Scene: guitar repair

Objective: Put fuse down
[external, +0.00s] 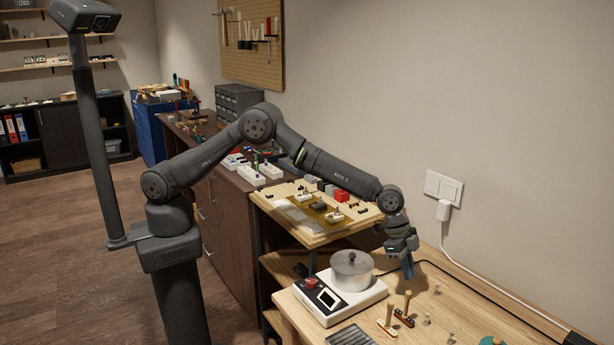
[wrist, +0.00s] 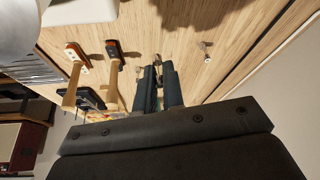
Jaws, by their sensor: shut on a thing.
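My gripper (external: 407,266) points down over the wooden workbench, to the right of the white device with the metal pot. In the wrist view its two dark fingers (wrist: 158,74) are closed with a narrow gap, and a small pale bit of the fuse (wrist: 158,60) shows between their tips. Most of the fuse is hidden by the fingers. In the external view the held fuse is too small to make out. Similar small fuse-like pieces stand on the bench (external: 427,319), and one shows to the right of my fingers in the wrist view (wrist: 206,49).
The white device (external: 340,297) with a metal pot (external: 352,270) stands close left of my gripper. Two wooden-handled tools (external: 389,315) stand in front of it. A black cable (external: 450,272) runs along the wall. The bench right of the tools has bare room between small pieces.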

